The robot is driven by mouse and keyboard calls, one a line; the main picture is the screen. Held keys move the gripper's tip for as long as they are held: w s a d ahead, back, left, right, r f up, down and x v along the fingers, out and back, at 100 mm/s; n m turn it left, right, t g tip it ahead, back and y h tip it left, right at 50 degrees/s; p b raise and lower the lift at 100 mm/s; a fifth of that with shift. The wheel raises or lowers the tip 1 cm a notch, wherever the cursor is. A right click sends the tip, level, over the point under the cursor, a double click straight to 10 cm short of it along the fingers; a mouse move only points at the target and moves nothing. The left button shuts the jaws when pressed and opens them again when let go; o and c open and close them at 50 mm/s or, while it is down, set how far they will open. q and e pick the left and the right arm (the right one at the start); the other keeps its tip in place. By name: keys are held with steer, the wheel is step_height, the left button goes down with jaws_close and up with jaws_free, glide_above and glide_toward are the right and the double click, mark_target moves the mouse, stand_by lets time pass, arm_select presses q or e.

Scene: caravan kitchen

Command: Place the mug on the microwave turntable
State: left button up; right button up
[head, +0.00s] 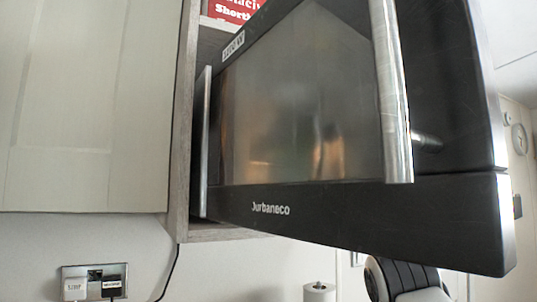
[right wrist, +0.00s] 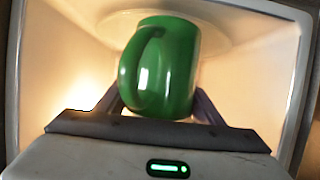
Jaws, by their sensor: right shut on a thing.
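A green mug (right wrist: 172,72) is in the right wrist view, inside the lit microwave cavity, with its handle toward the left of the picture. My right gripper (right wrist: 160,105) is shut on the mug, with a finger on either side of it. The pale round turntable (right wrist: 215,35) shows behind the mug; I cannot tell whether the mug touches it. The microwave door (head: 300,110) stands open in the head view, swung toward me, and hides the cavity and the mug there. My left gripper is in neither view.
The door's metal handle (head: 392,95) runs along its right side. The cavity walls (right wrist: 265,75) are close around the gripper. A closed cabinet (head: 85,110) is left of the microwave.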

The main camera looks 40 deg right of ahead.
steer(key=shift+w+d, duration=0.2)
steer(key=shift+w, duration=0.35)
steer(key=shift+w+d, duration=0.2)
steer(key=shift+w, duration=0.35)
steer(key=shift+w+d+r+p, duration=0.1)
steer(key=shift+w+d+p, duration=0.05)
steer(key=shift+w+p, duration=0.2)
steer(key=w, duration=0.1)
steer(key=w+d+p, duration=0.1)
steer(key=w, duration=0.1)
steer(key=shift+w, duration=0.15)
steer(key=shift+w+d, duration=0.1)
steer(key=shift+w, duration=0.2)
steer(key=shift+s+f, duration=0.1)
steer(key=shift+f, duration=0.55)
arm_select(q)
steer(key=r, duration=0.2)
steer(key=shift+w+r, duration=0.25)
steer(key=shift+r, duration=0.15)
arm_select(e)
steer(key=shift+f, duration=0.15)
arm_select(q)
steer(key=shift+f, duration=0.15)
arm_select(e)
steer(key=shift+f, duration=0.1)
steer(key=o, duration=1.4)
steer(key=shift+f, duration=0.1)
